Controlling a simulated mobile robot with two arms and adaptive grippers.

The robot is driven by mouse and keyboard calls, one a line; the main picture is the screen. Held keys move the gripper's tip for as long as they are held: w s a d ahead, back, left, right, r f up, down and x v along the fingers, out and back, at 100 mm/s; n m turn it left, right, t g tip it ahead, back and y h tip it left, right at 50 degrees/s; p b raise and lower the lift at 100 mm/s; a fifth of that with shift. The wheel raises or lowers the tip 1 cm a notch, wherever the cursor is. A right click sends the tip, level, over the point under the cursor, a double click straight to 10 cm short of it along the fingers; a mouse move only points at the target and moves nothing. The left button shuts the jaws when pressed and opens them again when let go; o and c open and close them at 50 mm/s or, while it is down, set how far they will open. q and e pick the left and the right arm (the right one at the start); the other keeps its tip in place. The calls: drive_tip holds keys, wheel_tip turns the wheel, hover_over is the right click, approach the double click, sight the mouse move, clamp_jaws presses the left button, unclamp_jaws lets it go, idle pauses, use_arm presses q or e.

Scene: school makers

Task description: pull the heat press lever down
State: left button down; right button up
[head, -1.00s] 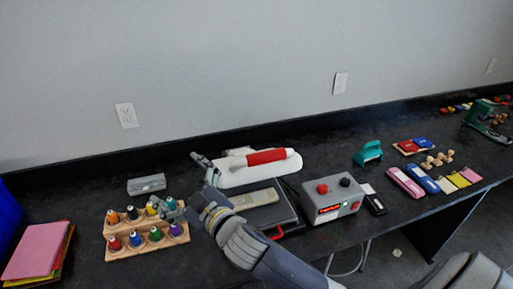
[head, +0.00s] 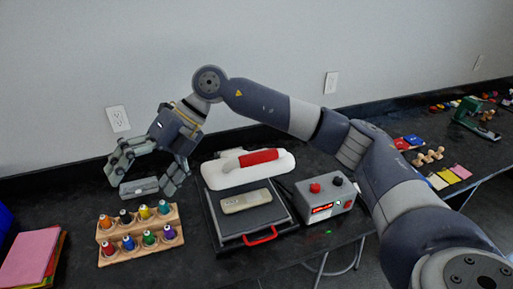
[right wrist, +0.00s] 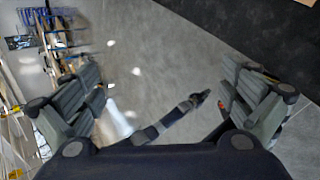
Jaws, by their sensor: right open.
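The heat press has a white upper part (head: 222,177) with a red grip (head: 258,157), raised at the back of a dark base (head: 213,222) with a red front handle (head: 260,237). A pale flat piece (head: 246,201) lies on the base. My right gripper (head: 143,183) is open and empty, left of the press, fingers pointing down over the table's back. It also shows open in the right wrist view (right wrist: 163,85). Neither finger touches the press. A dark jointed arm, seemingly my left arm (right wrist: 175,117), shows small in the right wrist view; its jaws are unclear.
A wooden rack (head: 172,246) with several coloured bottles stands left of the press. A grey control box (head: 326,197) stands right of it. My right arm crosses above the table.

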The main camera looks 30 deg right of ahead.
drive_tip(key=w+d+r+m+h, duration=0.15)
drive_tip(key=d+h, duration=0.35)
drive_tip(key=d, duration=0.7)
drive_tip(key=m+h, duration=0.3)
drive_tip(key=h, duration=0.2)
approach(243, 162)
drive_tip(key=d+r, duration=0.2)
drive_tip(key=d, duration=0.3)
drive_tip(key=f, duration=0.3)
drive_tip(key=f+p, duration=0.1)
drive_tip(key=f, duration=0.2)
drive_tip(key=f+p, duration=0.1)
drive_tip(key=f, duration=0.2)
drive_tip(key=shift+w+f, duration=0.15)
drive_tip(key=shift+w, duration=0.2)
drive_tip(key=shift+w+f, duration=0.1)
drive_tip(key=shift+f, duration=0.5)
